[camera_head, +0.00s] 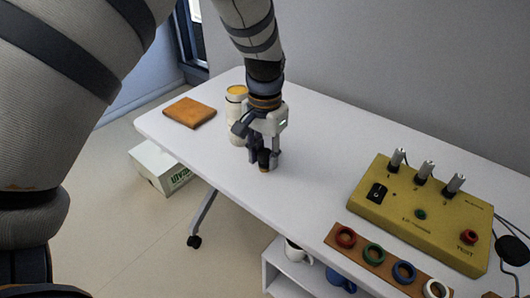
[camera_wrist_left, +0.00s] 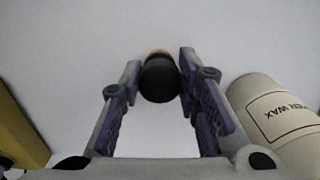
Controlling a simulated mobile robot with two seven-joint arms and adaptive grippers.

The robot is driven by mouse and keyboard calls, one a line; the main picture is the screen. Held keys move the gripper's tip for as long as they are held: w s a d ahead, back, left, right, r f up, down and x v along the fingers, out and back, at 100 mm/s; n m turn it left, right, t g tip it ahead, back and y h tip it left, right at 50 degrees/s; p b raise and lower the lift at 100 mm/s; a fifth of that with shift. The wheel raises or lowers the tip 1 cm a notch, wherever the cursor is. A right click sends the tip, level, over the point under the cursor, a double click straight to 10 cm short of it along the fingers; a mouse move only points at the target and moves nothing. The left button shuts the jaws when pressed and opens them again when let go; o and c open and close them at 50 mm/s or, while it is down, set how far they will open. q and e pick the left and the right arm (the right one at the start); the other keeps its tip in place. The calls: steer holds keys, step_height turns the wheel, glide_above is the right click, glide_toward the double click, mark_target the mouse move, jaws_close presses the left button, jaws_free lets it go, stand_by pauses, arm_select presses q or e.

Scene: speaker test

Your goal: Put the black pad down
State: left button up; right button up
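The black pad (camera_head: 264,157) is a small, dark, rounded piece with a tan end, low over the white table or touching it; I cannot tell which. In the left wrist view the black pad (camera_wrist_left: 159,80) sits between the two fingertips, which appear to touch it on both sides. My left gripper (camera_head: 262,155) points down and is shut on it; the fingers also show in the left wrist view (camera_wrist_left: 160,75). My right gripper is in neither view.
A cream wax bottle (camera_head: 236,128) stands close beside the left gripper, also in the wrist view (camera_wrist_left: 282,122). A folded brown cloth or leather (camera_head: 189,112) lies left on the table (camera_head: 310,150). A yellow test box (camera_head: 420,215) and a board of coloured rings (camera_head: 336,244) lie right.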

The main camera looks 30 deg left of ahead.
mark_target(265, 152)
arm_select(q)
steer(key=shift+o, duration=1)
step_height(265, 152, up, 12)
steer(key=p, duration=0.1)
steer(key=shift+r, duration=0.2)
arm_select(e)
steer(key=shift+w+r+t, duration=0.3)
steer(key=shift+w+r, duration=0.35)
